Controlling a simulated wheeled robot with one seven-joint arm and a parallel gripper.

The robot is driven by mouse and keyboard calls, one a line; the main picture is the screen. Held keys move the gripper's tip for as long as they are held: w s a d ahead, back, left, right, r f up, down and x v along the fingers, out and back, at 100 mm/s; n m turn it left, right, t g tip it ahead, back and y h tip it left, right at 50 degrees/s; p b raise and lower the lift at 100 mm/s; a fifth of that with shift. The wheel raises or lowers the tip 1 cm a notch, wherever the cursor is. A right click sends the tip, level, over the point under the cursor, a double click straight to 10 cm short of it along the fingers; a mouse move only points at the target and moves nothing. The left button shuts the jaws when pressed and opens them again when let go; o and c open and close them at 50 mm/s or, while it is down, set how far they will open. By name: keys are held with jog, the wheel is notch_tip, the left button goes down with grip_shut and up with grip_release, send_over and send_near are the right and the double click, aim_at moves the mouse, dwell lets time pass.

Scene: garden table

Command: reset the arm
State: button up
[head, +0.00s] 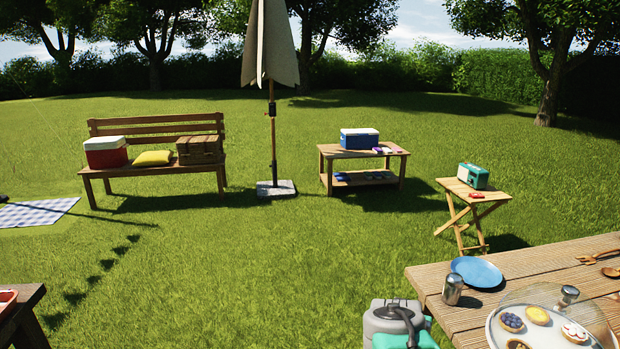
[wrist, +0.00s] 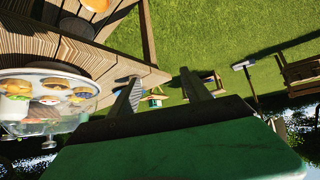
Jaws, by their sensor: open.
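My gripper (wrist: 160,77) shows in the wrist view as two dark fingers set well apart, with nothing between them. The picture there is turned upside down, and a green part of my arm fills its lower middle. The fingers are close to the edge of the wooden table (wrist: 85,50) in the picture; how far apart they are in depth I cannot tell. In the head view, grey and teal parts of my arm show at the bottom, left of the table's corner. The fingers cannot be made out there.
The garden table (head: 440,290) bears a blue plate (head: 477,271), a metal shaker (head: 453,290) and a domed pastry stand (head: 495,335). A folding side table (head: 470,189) holds a green radio (head: 474,175). A closed parasol (head: 270,50) and bench (head: 155,128) stand farther off. Open grass lies between.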

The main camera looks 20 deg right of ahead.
jog(key=s+a+n+g+y+p, duration=0.1)
jog(key=s+a+n+y+p, duration=0.1)
jog(key=a, duration=0.9)
jog(key=s+a+r+n+g+y+p, duration=0.1)
jog(key=s+a+n+y, duration=0.3)
jog(key=a, duration=0.7)
jog(key=shift+s+r+n+g+p, duration=0.2)
jog(key=shift+s+n+g+p, duration=0.55)
jog(key=shift+n, duration=0.45)
jog(key=shift+w, duration=0.1)
